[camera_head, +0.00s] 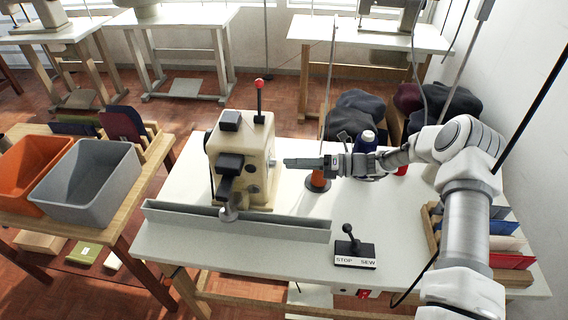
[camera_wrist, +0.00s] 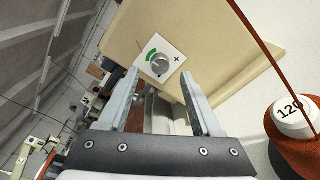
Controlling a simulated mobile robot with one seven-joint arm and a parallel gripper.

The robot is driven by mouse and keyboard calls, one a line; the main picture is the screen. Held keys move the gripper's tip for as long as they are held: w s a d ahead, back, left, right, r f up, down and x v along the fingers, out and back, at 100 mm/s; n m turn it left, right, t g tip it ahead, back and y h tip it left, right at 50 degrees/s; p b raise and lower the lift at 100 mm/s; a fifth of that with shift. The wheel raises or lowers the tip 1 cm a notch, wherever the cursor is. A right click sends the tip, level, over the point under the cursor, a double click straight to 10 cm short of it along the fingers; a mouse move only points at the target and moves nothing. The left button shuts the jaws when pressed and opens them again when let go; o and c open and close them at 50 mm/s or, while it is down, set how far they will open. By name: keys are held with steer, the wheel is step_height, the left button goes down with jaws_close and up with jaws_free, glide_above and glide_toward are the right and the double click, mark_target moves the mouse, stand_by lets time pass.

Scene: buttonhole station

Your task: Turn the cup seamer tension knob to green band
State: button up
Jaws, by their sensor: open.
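The cream cup seamer (camera_head: 241,150) stands on the white table. Its grey round tension knob (camera_wrist: 160,64) sits on a white dial plate on the side facing my gripper. The green band (camera_wrist: 152,52) is a short arc at the knob's upper left, and a plus mark is to its right. I cannot make out for certain where the knob points. My gripper (camera_wrist: 160,84) is open and empty, its fingers spread to either side below the knob and apart from it. In the head view my gripper (camera_head: 288,163) is just right of the seamer.
An orange thread spool marked 120 (camera_wrist: 300,145) stands close on the right, with its thread running up past the seamer. A long grey trough (camera_head: 280,228) and a stop/sew lever box (camera_head: 355,254) are at the front. Dark caps (camera_head: 355,112) lie behind.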

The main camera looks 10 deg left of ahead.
steer(key=w+d+r, duration=0.1)
steer(key=d, duration=1.2)
steer(key=shift+d, duration=0.4)
steer(key=shift+r, duration=0.1)
steer(key=s+r+n+h, duration=1)
steer(key=s+r+n, duration=0.35)
steer(key=r, duration=0.35)
steer(key=s+d+r+n+t+h+p, duration=0.1)
steer(key=s+d+r+n+t+h, duration=0.2)
steer(key=s+n, duration=0.4)
steer(key=s+d+r+n+t+h+p, duration=0.1)
steer(key=s+d+r+n+t+h, duration=0.2)
steer(key=s+n, duration=0.5)
steer(key=shift+s+d+r+t+h, duration=0.4)
steer(key=shift+s+d+r+h, duration=0.1)
steer(key=shift+s+d+r, duration=1.05)
